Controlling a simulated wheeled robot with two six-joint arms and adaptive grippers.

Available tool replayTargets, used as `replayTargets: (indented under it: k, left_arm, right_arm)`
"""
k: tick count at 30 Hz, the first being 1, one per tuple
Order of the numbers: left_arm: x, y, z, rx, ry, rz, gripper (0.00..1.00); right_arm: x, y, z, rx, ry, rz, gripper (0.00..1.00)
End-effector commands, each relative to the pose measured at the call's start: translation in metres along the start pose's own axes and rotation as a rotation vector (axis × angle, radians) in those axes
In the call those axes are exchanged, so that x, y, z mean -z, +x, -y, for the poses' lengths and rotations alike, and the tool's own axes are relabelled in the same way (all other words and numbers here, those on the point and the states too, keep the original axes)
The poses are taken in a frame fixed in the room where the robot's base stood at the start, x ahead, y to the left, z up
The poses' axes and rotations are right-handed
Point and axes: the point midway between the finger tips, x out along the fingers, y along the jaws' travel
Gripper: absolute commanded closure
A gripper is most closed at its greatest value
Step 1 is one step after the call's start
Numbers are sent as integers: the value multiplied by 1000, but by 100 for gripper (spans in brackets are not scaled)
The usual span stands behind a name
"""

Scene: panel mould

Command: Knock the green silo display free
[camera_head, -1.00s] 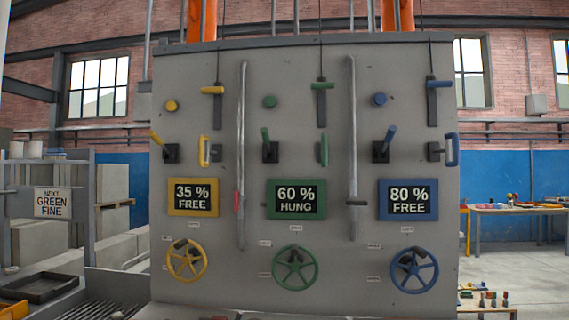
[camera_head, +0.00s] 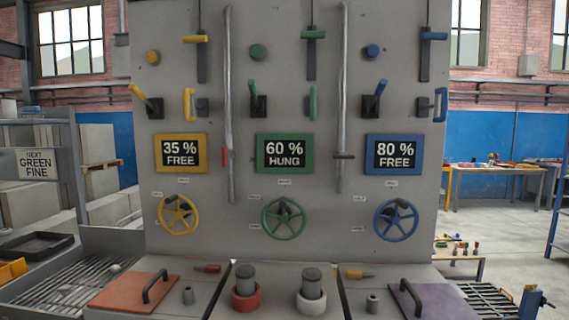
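The green-framed silo display (camera_head: 284,153) sits in the middle of the grey panel (camera_head: 215,235) and reads "60 % HUNG". Above it are a green round button (camera_head: 257,51), a green T-handle (camera_head: 313,35) in a slot, a green-tipped lever (camera_head: 257,88) and a green side handle (camera_head: 313,102). Below it is a green handwheel (camera_head: 284,219). The yellow display (camera_head: 181,153) reads "35 % FREE" and the blue display (camera_head: 393,154) reads "80 % FREE". Neither of my grippers shows in the head view.
A sign (camera_head: 37,163) at left reads "NEXT GREEN FINE". The bench below the panel holds an orange lid (camera_head: 120,293), a purple lid (camera_head: 435,303), and two cylinders in a red ring (camera_head: 245,300) and a white ring (camera_head: 311,305). A grate (camera_head: 75,285) lies at left.

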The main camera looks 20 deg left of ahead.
Motion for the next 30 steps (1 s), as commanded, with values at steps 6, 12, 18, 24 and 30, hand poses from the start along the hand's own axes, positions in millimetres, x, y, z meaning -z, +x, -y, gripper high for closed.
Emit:
replayTargets:
  k: [6,12,18,24,30]
  left_arm:
    - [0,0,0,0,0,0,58]
    - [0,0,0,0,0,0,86]
    - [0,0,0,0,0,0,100]
    - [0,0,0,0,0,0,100]
    - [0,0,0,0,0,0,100]
  right_arm:
    - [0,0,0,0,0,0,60]
    - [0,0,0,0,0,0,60]
    - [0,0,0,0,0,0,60]
    - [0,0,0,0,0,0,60]
    - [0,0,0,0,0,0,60]
